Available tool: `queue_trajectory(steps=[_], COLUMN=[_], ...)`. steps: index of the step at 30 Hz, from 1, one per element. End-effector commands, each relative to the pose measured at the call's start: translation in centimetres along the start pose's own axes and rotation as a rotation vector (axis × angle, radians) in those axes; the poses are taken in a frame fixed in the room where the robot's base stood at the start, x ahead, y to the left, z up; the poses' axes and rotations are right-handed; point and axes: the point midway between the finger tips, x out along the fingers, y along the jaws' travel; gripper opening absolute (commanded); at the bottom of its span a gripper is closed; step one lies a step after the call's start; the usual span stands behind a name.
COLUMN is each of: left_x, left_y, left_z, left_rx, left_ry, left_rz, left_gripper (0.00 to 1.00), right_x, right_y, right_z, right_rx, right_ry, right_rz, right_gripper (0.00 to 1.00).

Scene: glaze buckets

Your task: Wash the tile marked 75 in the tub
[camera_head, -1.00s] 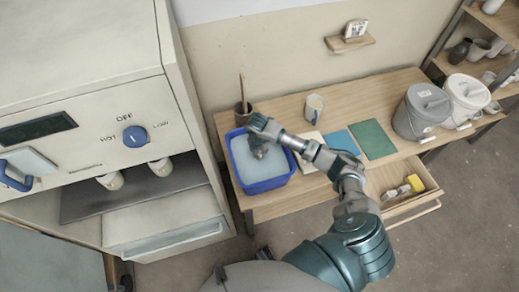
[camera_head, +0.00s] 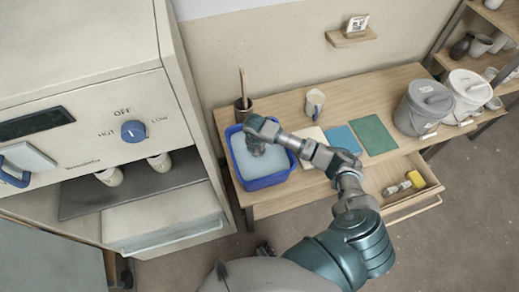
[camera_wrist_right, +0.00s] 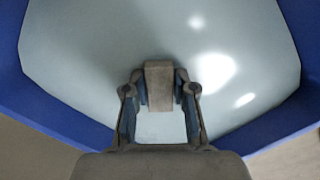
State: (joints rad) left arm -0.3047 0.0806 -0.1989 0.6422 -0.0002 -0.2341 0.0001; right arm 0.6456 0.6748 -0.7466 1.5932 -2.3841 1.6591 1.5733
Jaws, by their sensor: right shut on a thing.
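The blue tub (camera_head: 265,182) stands at the left end of the table and holds pale, cloudy liquid. My right gripper (camera_head: 256,146) points down into the tub. In the right wrist view its two fingers (camera_wrist_right: 159,98) are shut on a small grey-brown block-like piece (camera_wrist_right: 159,72), seen against the liquid. It may be the tile, but no 75 shows on it. How deep it sits in the liquid is hard to tell. My left gripper is not in view.
Two lidded buckets, one grey (camera_head: 421,108), stand farther right. An open drawer (camera_head: 418,200) juts out in front. A kiln-like cabinet (camera_head: 85,100) is close on the left.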

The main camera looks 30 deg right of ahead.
Motion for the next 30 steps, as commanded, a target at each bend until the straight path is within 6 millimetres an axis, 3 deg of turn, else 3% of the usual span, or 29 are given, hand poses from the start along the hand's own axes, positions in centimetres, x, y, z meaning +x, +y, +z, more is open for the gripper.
queue_trajectory(steps=[17, 30], left_x=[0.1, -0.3], left_y=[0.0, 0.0], left_z=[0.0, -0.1], left_rx=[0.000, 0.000], left_ry=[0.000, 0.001], left_rz=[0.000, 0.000], left_gripper=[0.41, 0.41], right_x=[0.2, 0.0], right_y=[-1.3, -0.5], right_z=[2.1, 0.9], right_rx=[0.001, -0.001], right_ry=[-0.001, 0.001], right_rz=[0.000, 0.001], right_gripper=[0.00, 0.00])
